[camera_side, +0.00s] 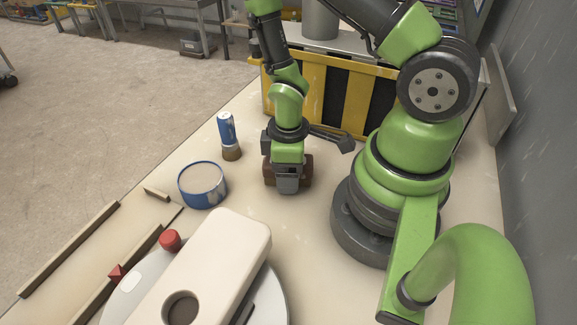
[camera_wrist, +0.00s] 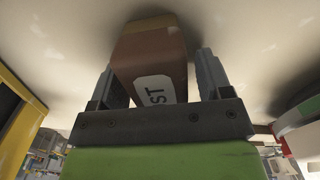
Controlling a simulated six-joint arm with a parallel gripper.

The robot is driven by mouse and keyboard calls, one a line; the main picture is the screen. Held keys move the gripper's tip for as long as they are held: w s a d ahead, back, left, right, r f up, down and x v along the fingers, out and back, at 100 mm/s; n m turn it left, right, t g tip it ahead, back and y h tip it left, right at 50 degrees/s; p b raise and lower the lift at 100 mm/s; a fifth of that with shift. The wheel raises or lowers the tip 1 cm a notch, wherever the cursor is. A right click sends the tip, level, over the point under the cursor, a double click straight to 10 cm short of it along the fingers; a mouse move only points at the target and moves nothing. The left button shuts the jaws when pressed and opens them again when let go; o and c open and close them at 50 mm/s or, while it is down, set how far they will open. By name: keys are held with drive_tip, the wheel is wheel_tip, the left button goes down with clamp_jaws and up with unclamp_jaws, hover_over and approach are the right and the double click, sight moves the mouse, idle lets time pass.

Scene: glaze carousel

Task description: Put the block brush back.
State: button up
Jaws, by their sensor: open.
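A brown block (camera_side: 305,172) with a darker top stands on the table under my gripper (camera_side: 288,180). In the wrist view the brown block (camera_wrist: 150,52) lies between the two jaws of my gripper (camera_wrist: 158,75). It has a white label ending in "ST" and a pale tan far edge. The jaws are open around it, and I cannot tell whether either touches it. A blue piece with a white label and a brown, bristle-like base (camera_side: 228,136) stands upright to the left, apart from my gripper. I cannot tell for sure which of the two is the block brush.
A blue round tin (camera_side: 203,185) stands left of my gripper. In front is a round turntable (camera_side: 273,292) under a large cream slab (camera_side: 215,255). A red knob (camera_side: 170,240), a red pyramid (camera_side: 116,273) and wooden strips (camera_side: 70,247) lie left. A yellow-black barrier (camera_side: 340,95) stands behind.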

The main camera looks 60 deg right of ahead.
wheel_tip(320, 180, up, 12)
drive_tip(key=shift+r, duration=0.1)
drive_tip(key=s+a+r+m+t, duration=0.1)
drive_tip(key=r+m+t, duration=0.1)
drive_tip(key=r, duration=0.4)
drive_tip(key=s+a+r+m+t+y, duration=0.1)
drive_tip(key=s+a+r+m+t, duration=0.1)
drive_tip(key=r, duration=0.4)
drive_tip(key=s+a+r+m+t+y, duration=0.1)
drive_tip(key=a+r+m+t, duration=0.1)
drive_tip(key=r, duration=0.4)
drive_tip(key=m+t, duration=0.1)
drive_tip(key=m, duration=0.1)
drive_tip(key=shift+s+a+r+m, duration=0.15)
drive_tip(key=shift+s+r+m, duration=0.15)
